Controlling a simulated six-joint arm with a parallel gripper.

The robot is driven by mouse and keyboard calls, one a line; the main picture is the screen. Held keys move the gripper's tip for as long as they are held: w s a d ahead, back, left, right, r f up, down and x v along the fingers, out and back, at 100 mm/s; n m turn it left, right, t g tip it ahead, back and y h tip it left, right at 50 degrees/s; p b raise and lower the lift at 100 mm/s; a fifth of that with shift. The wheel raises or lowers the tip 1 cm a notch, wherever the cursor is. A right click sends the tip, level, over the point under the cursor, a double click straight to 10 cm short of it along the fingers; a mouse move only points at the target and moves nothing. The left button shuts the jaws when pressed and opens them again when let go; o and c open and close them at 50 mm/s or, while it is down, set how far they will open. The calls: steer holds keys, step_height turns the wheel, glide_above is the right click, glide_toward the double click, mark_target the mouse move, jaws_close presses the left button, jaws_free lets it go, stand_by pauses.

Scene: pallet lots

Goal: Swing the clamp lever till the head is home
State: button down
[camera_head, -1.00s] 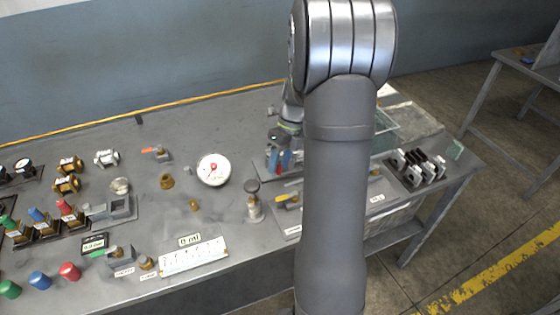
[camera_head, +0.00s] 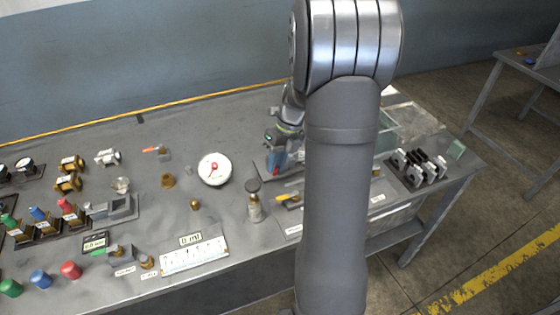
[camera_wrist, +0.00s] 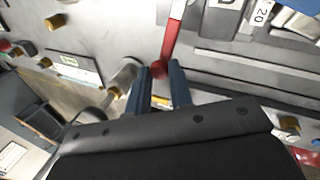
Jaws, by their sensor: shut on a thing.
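The clamp lever (camera_wrist: 174,38) is a red bar running up from between my fingers in the wrist view, with a round red end at the fingertips. My gripper (camera_wrist: 158,76) has blue fingers shut on that red end. In the head view my gripper (camera_head: 271,158) is just left of my large arm link, and a bit of the red lever (camera_head: 277,157) shows there. The clamp's head and most of its body are hidden behind my arm in the head view, so I cannot tell whether the head touches anything.
A dark-topped post (camera_head: 254,203) stands in front. A rack of pale blocks (camera_head: 416,167) is at the right. Coloured knobs and brass fittings crowd the left. The table's back strip is mostly clear.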

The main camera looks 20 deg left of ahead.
steer(key=shift+s+a+f+m+t+y, duration=0.1)
steer(key=shift+s+a+m+t+y, duration=0.2)
steer(key=shift+a+m, duration=0.6)
steer(key=shift+s+a+r+m+t+y, duration=0.1)
steer(key=shift+s+a+m+t+y, duration=0.25)
steer(key=shift+m, duration=1.1)
steer(key=shift+s+a+f+m+t+y, duration=0.1)
steer(key=shift+s+a+m+t+y, duration=0.1)
steer(key=shift+a+m, duration=0.75)
steer(key=shift+d+m, duration=0.2)
steer(key=shift+m, duration=0.1)
steer(key=c, duration=1.3)
jaws_free()
steer(key=v, duration=1.7)
steer(key=shift+a+r, duration=0.1)
steer(key=shift+r, duration=0.2)
